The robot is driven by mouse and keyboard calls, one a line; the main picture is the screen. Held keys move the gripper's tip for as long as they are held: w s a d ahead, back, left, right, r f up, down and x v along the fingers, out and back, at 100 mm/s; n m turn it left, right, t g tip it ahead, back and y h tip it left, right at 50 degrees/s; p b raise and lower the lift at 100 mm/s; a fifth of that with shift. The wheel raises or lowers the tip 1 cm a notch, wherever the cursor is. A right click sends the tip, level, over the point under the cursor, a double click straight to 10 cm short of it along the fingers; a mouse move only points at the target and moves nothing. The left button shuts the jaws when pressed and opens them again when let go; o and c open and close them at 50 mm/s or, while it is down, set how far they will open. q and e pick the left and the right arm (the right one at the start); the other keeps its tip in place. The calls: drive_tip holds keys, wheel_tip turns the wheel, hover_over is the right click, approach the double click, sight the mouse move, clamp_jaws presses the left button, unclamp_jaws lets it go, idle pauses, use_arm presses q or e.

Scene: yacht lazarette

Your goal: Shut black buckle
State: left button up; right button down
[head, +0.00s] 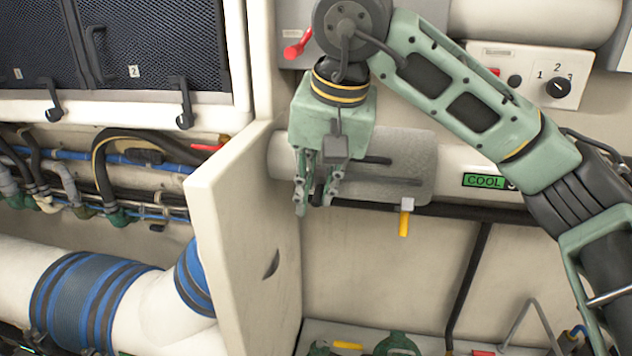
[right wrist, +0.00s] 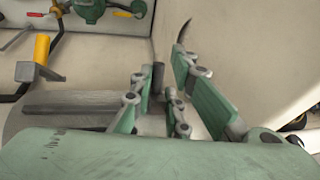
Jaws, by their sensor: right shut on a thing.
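A grey jacket (head: 410,160) wraps the pale horizontal pipe, with dark straps (head: 400,182) across its front. My right gripper (head: 318,195) points down at the left end of this jacket, close to the white panel edge. Its green fingers are closed in around a small dark piece, which looks like the black buckle (right wrist: 158,76) in the right wrist view. Most of the buckle is hidden by the fingers, so I cannot tell how its parts sit. A dark grey strap (right wrist: 75,103) runs toward the fingers in that view. My left gripper is not in view.
A white upright panel (head: 240,230) stands just left of the gripper. A yellow-handled valve (head: 404,222) hangs below the jacket, and a red-handled lever (head: 298,45) is above. A dial box (head: 535,75) is at upper right. The wall below the pipe has open room.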

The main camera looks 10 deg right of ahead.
drive_tip(key=c, duration=2)
unclamp_jaws()
drive_tip(key=shift+o, duration=0.9)
drive_tip(key=shift+d, duration=0.25)
drive_tip(key=shift+a+r, duration=0.1)
drive_tip(key=shift+r, duration=0.05)
drive_tip(key=shift+s+r, duration=0.1)
drive_tip(key=shift+r, duration=0.25)
drive_tip(key=v, duration=1.1)
drive_tip(key=shift+s, duration=0.1)
drive_tip(key=shift+c, duration=0.4)
